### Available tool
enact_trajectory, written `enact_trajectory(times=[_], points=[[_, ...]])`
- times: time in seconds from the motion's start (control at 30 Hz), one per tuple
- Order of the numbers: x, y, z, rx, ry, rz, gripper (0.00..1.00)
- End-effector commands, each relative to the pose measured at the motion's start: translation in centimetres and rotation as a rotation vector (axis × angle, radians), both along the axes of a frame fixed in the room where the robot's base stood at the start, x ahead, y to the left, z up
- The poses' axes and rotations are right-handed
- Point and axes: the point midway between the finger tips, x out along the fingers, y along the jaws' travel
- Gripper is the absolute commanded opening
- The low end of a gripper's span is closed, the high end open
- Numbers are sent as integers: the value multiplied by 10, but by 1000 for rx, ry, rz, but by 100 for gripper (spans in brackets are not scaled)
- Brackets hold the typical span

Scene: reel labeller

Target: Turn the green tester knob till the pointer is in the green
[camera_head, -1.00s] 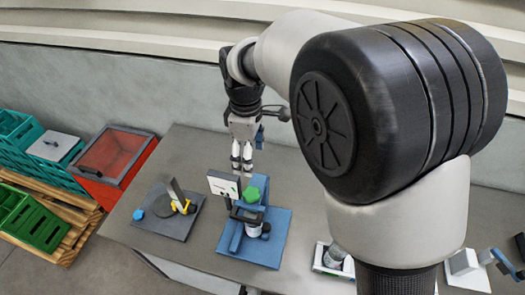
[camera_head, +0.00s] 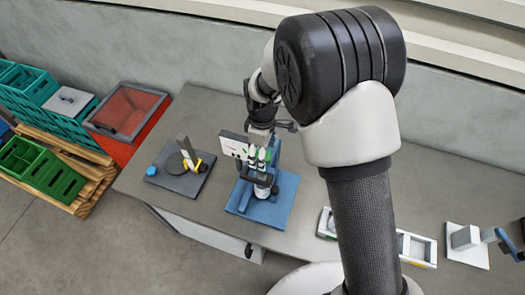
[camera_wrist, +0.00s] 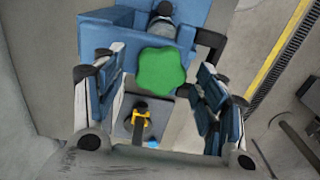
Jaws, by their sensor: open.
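The tester stands on a blue base plate (camera_head: 278,210) in the middle of the bench. Its white dial panel (camera_head: 233,147) faces the head camera, but the pointer is too small to read. The lobed green knob (camera_wrist: 162,70) lies between my gripper's fingers in the wrist view, with visible gaps on both sides. My gripper (camera_head: 261,160) is open above the tester, pointing down around the knob. In the head view the knob is mostly hidden by the fingers, so I cannot tell their exact height against it.
Left of the tester is a dark plate (camera_head: 182,183) with an upright post, a yellow part and a blue knob (camera_head: 152,171). A red bin (camera_head: 125,125) stands beyond the bench's left end. White trays (camera_head: 415,248) lie to the right. The bench behind is clear.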

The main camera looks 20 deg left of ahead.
Motion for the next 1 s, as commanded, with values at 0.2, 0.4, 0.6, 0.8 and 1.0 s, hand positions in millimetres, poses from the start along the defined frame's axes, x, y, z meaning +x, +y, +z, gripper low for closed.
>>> enact_trajectory(times=[0.2, 0.4, 0.6, 0.8, 1.0], points=[[0, 0, -5, 1, -1, 0, 66], [0, 0, -4, 0, -1, 0, 61], [0, 0, -4, 0, 0, 0, 48], [0, 0, -4, 0, 0, 0, 34], [0, 0, -4, 0, -1, 0, 21]])
